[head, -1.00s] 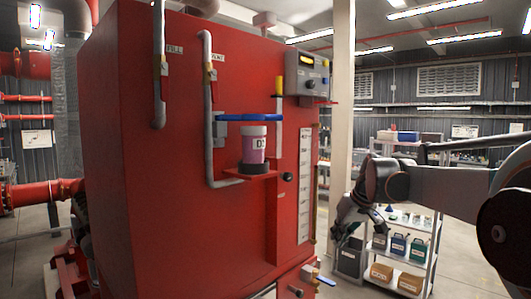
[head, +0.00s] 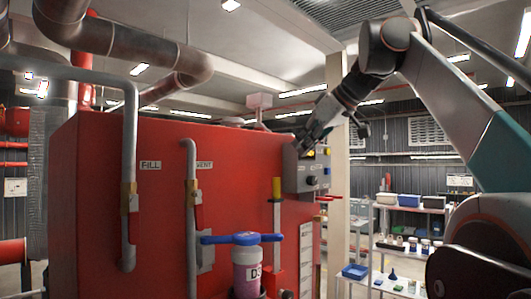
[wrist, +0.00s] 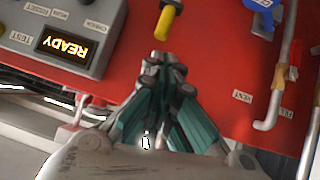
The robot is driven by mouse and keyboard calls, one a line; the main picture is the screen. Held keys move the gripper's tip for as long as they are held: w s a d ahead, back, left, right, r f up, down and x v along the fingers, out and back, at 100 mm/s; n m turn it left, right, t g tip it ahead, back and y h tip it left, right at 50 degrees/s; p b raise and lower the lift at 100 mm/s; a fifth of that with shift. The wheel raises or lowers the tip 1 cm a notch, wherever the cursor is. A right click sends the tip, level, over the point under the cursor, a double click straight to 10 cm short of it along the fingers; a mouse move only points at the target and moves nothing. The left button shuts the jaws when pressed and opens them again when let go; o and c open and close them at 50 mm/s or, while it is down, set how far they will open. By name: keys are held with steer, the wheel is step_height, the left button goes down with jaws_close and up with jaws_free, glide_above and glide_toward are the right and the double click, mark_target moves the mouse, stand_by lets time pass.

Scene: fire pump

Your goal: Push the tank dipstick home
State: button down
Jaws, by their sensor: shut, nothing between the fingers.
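The dipstick has a yellow grip (head: 277,188) on top of a pale upright tube (head: 277,230) on the red tank's front. In the wrist view the yellow grip (wrist: 168,20) lies just beyond my fingertips, with a small gap that I cannot measure. My gripper (head: 303,150) is shut and empty, above and to the right of the dipstick in the head view, by the top of the grey control box. In the wrist view my gripper's fingertips (wrist: 165,62) are together over the red tank face.
The grey control box (head: 306,172) shows a lit READY display (wrist: 65,47) in the wrist view. A blue valve handle (head: 242,239) and a pink container (head: 246,272) are left of the dipstick. Grey FILL and VENT pipes (head: 191,200) stand further left.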

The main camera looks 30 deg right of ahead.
steer(key=r, duration=0.2)
steer(key=a+r, duration=0.1)
steer(key=r, duration=0.1)
steer(key=shift+s+p, duration=0.2)
steer(key=shift+p, duration=0.1)
steer(key=s+d+f+p+x, duration=0.1)
steer(key=x, duration=1.2)
steer(key=shift+f, duration=0.4)
steer(key=shift+s, duration=0.15)
